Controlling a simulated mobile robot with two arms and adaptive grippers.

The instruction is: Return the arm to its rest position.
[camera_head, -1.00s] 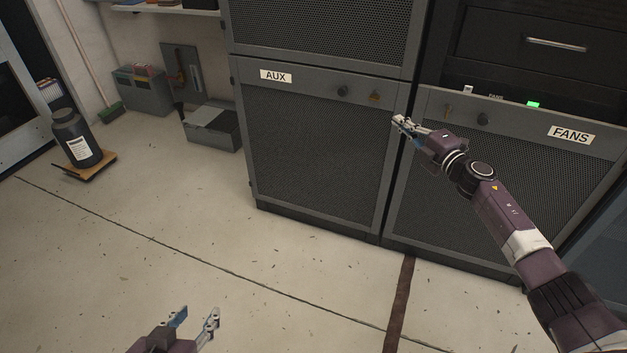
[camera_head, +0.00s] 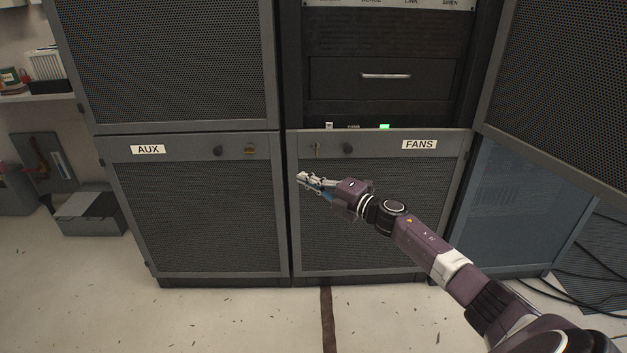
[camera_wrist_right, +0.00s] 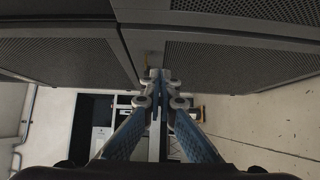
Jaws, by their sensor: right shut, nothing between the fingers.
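My right arm (camera_head: 435,255) reaches in from the lower right of the head view, toward the rack fronts. Its gripper (camera_head: 303,182) points left in front of the FANS door (camera_head: 385,210), near the seam with the AUX door (camera_head: 200,205). The gripper is shut and empty. In the right wrist view the fingertips (camera_wrist_right: 157,80) meet, with rack panels beyond them. I cannot tell the exact gap between the fingers and the door. My left gripper is out of view.
An open mesh door (camera_head: 560,90) stands at the right. Above FANS are a drawer (camera_head: 385,80) and a green light (camera_head: 384,127). A grey box (camera_head: 92,215) sits on the floor at left, and cables (camera_head: 590,285) lie at lower right.

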